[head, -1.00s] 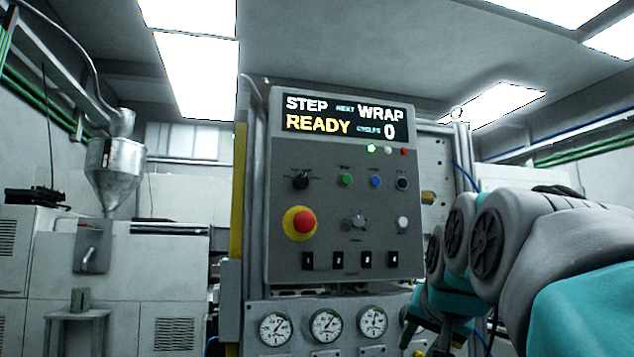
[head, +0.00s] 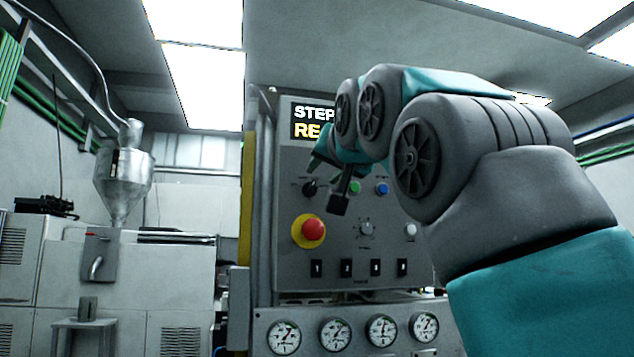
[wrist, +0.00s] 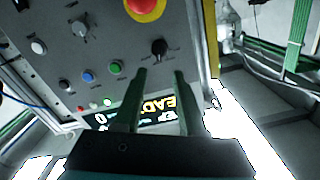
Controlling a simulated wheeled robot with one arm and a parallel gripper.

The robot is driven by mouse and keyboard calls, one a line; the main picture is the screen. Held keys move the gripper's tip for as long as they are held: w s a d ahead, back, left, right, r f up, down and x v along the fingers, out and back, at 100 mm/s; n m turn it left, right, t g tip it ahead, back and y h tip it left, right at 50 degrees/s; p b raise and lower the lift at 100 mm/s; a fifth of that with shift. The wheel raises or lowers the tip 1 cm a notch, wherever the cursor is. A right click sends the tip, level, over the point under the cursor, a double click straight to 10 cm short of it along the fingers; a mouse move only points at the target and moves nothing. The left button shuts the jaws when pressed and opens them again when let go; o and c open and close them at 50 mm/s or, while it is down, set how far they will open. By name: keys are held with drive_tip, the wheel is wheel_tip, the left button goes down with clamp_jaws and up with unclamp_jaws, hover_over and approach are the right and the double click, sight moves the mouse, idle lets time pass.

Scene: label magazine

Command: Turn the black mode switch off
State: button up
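The black mode switch (head: 309,187) is a small round knob at the upper left of the grey control panel (head: 292,262), above the red emergency stop. In the wrist view, turned upside down, the switch (wrist: 159,47) sits just beyond my fingertips, roughly in line with the gap between them. My gripper (head: 328,186) is in front of the panel, close to the switch. In the wrist view its two fingers (wrist: 160,74) are apart with nothing between them. I cannot tell whether they touch the panel. The switch's pointer setting is too small to read.
The red emergency stop (head: 313,229) on its yellow base is just below the switch. A green button (head: 355,187) and a blue button (head: 382,188) are to the right. A grey selector knob (head: 366,229) is lower right. My arm hides part of the display (head: 310,120).

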sight(314, 183)
drive_tip(key=p+x, duration=0.3)
drive_tip(key=x, duration=0.4)
drive_tip(key=shift+w+f, duration=0.1)
drive_tip(key=shift+w, duration=0.05)
drive_tip(key=shift+c, duration=0.2)
clamp_jaws()
